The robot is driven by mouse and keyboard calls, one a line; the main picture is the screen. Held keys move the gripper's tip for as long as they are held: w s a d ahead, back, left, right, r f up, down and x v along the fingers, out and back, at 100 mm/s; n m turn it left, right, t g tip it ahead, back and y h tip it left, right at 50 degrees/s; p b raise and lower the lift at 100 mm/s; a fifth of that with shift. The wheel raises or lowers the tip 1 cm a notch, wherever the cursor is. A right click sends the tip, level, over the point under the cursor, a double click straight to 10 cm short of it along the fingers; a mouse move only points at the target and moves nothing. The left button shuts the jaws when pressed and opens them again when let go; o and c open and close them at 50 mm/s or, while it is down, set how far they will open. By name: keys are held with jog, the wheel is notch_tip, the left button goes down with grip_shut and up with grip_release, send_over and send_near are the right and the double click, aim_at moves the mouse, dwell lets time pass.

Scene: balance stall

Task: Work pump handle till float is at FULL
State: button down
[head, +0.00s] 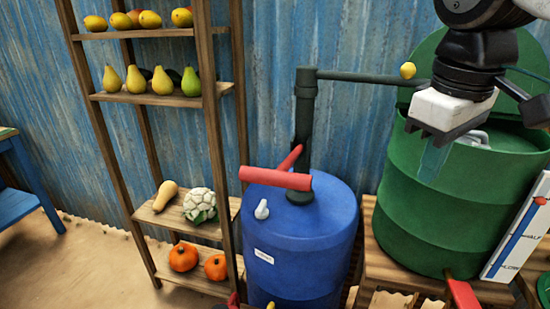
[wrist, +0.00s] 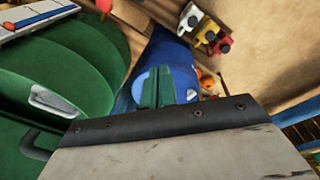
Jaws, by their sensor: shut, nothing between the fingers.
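The red pump handle (head: 275,178) sticks out at the front of the dark pump column (head: 305,115), above the blue barrel (head: 300,240) in the head view. The gauge board (head: 512,240) stands at the right edge beside the green drum. Its red float marker (head: 540,201) sits above the HALF label; a FULL label is not visible. My gripper (head: 434,158) is shut and empty over the front of the green drum, right of and apart from the handle. In the wrist view, its closed fingers (wrist: 165,88) show against the blue barrel (wrist: 165,55).
The green drum (head: 440,220) stands on a wooden stand, with a pipe (head: 360,77) running to it from the pump. A wooden shelf (head: 165,100) with fruit and vegetables stands left of the barrel. White, yellow and red objects (wrist: 207,35) lie near the barrel in the wrist view.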

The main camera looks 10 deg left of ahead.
jog(key=w+a+r+n, duration=0.2)
jog(key=a+r, duration=0.1)
jog(key=a, duration=0.3)
jog(key=w+a+r+n, duration=0.2)
jog(key=a+n, duration=0.1)
jog(key=a, duration=0.2)
notch_tip(320, 180, up, 4)
jog(key=n, duration=0.4)
send_over(274, 173)
jog(key=s, duration=0.3)
jog(key=shift+s+a+t, duration=0.15)
jog(key=shift+t, duration=0.15)
jog(key=w+f, duration=0.1)
jog(key=f, duration=0.8)
jog(key=w+f, duration=0.1)
jog(key=f, duration=0.3)
jog(key=shift+w+d+f, duration=0.2)
jog(key=shift+w+f, duration=0.15)
